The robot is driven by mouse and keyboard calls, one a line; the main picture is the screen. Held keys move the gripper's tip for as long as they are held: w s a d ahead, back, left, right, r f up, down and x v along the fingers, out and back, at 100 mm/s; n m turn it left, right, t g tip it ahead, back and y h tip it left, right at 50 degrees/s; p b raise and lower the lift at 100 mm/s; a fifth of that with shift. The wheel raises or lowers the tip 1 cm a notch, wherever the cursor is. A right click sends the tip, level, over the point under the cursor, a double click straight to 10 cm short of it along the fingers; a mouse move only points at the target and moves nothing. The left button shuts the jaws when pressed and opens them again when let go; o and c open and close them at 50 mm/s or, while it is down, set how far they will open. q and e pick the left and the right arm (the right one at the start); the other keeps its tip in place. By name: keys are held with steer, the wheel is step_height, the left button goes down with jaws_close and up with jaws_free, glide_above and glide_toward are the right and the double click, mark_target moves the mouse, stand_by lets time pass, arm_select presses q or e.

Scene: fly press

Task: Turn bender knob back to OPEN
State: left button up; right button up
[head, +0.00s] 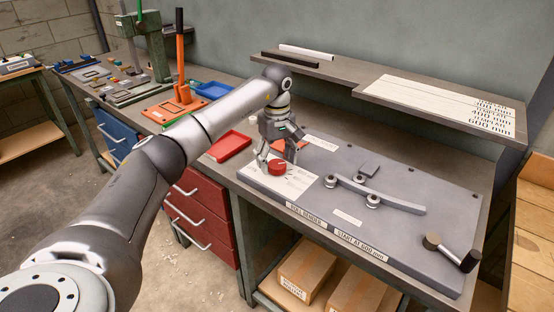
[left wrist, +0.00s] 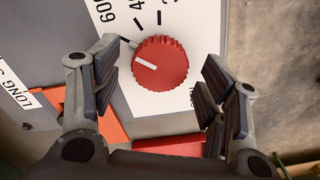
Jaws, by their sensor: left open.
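The red bender knob (head: 277,167) sits on a white dial plate (head: 300,182) at the left end of the grey bender base. In the left wrist view the knob (left wrist: 160,63) is round with a ribbed rim, and its white pointer line aims toward the upper left, near a tick mark by the "600" label. My left gripper (head: 277,158) is over the knob, its fingers apart on either side. In the left wrist view the open fingers (left wrist: 165,90) flank the knob with gaps between. I cannot make out an OPEN label. My right gripper is not in view.
The grey bender base (head: 400,240) carries rollers, a curved bar (head: 385,198) and a black-ended handle (head: 452,252). A red tray (head: 229,146) and an orange-handled tool (head: 180,70) stand to the left. A shelf (head: 440,105) runs along the back. Cardboard boxes lie below.

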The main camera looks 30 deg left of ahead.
arm_select(q)
steer(key=shift+f, duration=0.4)
steer(key=shift+c, duration=2.7)
steer(key=c, duration=0.5)
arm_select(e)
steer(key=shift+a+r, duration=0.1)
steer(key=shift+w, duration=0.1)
